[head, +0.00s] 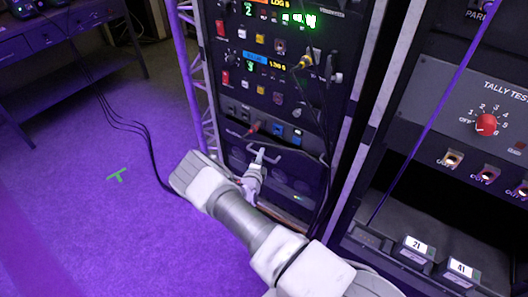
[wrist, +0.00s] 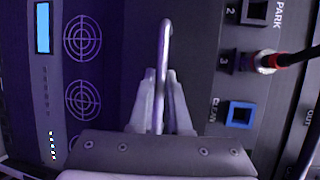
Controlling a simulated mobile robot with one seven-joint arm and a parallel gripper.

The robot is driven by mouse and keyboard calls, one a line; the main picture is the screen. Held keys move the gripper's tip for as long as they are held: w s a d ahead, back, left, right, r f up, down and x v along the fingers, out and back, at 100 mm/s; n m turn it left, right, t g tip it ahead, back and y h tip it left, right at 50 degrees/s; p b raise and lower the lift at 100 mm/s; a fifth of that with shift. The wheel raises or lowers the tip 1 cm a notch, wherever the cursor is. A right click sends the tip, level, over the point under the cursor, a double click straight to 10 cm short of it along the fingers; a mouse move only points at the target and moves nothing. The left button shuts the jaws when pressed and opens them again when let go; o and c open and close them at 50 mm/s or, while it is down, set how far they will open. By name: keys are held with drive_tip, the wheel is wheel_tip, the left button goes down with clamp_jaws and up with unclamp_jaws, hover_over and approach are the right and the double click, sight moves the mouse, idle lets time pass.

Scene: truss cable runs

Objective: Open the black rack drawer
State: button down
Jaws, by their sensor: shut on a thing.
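The black rack drawer (head: 312,167) is low in the middle rack in the head view, with a pale bar handle (head: 290,153) across its front. My gripper (head: 259,160) reaches the handle from the front. In the wrist view the handle (wrist: 164,45) runs upright between the two fingers of my gripper (wrist: 161,100), which are shut on it. The drawer front looks about flush with the rack; a small gap cannot be ruled out. My gripper and arm hide part of the drawer's left side and lower edge.
Above the drawer are a red-tipped plug (wrist: 270,61) and a blue-framed socket (wrist: 241,115). Dark cables hang down the rack's right side. A second rack (head: 450,135) stands close on the right. The purple floor (head: 90,215) at left is mostly clear, with a cable by the truss.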

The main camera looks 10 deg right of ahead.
drive_tip(key=s+a, duration=2.1)
drive_tip(key=shift+s+a+b, duration=0.35)
drive_tip(key=shift+s+b, duration=0.05)
drive_tip(key=c, duration=1.2)
unclamp_jaws()
drive_tip(key=shift+o, duration=0.2)
drive_tip(key=p+v, duration=0.1)
drive_tip(key=v, duration=1.6)
drive_tip(key=shift+s, duration=0.2)
drive_tip(key=shift+a, duration=0.1)
